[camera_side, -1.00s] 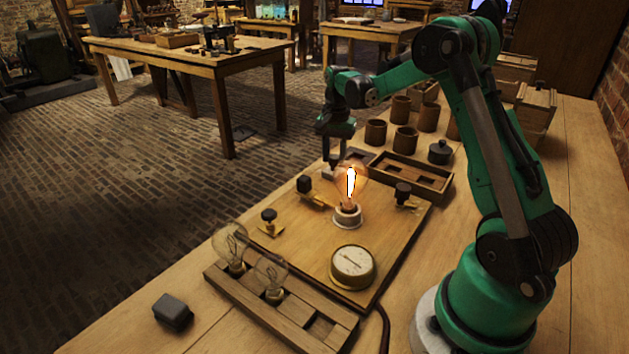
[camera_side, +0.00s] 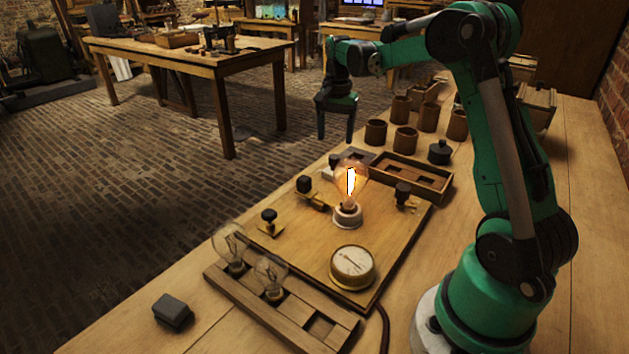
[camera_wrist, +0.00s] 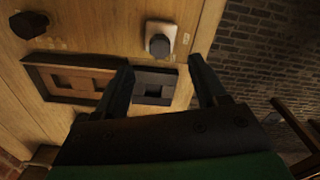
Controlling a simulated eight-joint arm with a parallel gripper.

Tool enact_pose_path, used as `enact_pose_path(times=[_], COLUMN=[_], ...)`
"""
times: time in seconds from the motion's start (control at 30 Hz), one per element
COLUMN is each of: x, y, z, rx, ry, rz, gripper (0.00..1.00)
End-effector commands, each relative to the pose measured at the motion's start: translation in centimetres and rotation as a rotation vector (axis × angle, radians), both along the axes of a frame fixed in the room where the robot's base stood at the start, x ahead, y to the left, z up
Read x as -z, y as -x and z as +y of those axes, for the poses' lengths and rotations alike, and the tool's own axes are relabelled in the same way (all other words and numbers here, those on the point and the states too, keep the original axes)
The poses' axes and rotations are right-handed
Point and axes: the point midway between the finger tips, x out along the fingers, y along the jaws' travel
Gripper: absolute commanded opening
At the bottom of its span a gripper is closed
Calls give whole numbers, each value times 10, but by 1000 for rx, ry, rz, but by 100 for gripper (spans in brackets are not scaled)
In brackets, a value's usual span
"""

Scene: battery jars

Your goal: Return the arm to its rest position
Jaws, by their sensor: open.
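My gripper (camera_side: 337,122) is raised above the far edge of the board, its fingers spread and empty. In the wrist view my gripper (camera_wrist: 165,88) shows two dark fingers apart with nothing between them. A glowing bulb (camera_side: 351,183) stands upright in a white socket on the wooden board (camera_side: 310,235). Below my gripper, a black-knobbed piece (camera_side: 334,163) sits at the board's far edge; a black knob on a white base (camera_wrist: 159,40) shows in the wrist view.
A round gauge (camera_side: 352,267) is on the board. Two unlit bulbs stand in a wooden rack (camera_side: 280,310) in front. A compartment tray (camera_side: 412,177), brown jars (camera_side: 404,139) and a dark lidded pot (camera_side: 440,151) lie behind. A grey block (camera_side: 172,311) sits front left.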

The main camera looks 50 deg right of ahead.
Motion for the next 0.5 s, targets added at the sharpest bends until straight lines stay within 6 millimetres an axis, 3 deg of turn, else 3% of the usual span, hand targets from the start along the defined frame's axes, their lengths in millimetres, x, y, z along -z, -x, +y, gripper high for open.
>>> enact_pose_path(times=[0.37, 0.5], x=[-5, -17], y=[0, 0], z=[2, 22], rx=[-8, -99], ry=[2, 25], rz=[-3, -40], gripper=[65, 65])
